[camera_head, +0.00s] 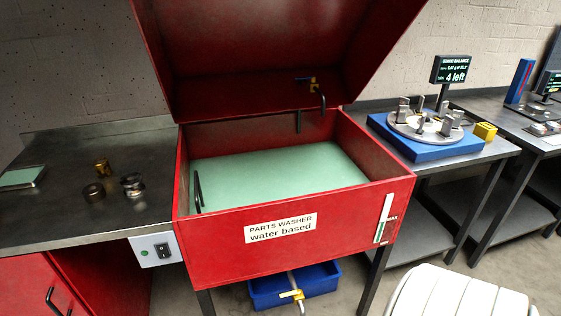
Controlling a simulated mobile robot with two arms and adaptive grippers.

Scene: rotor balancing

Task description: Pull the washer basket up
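The red parts washer (345,214) stands in the middle with its lid (270,50) raised. Pale green liquid (280,168) covers the inside of its tub. A dark upright handle (198,190) stands at the tub's left inner side, and a dark bar (299,121) shows at the back wall. I cannot tell whether both belong to the basket. The basket's body is not visible, and the opaque liquid hides whatever is below the surface. Neither of my grippers is in view.
Metal parts (132,184) stand on the left bench (70,220). A yellow tap (312,84) with a dark spout is at the washer's back. A switch box (154,249) is at front left. A blue bin (265,294) sits below. The balancing stand (430,148) is at right.

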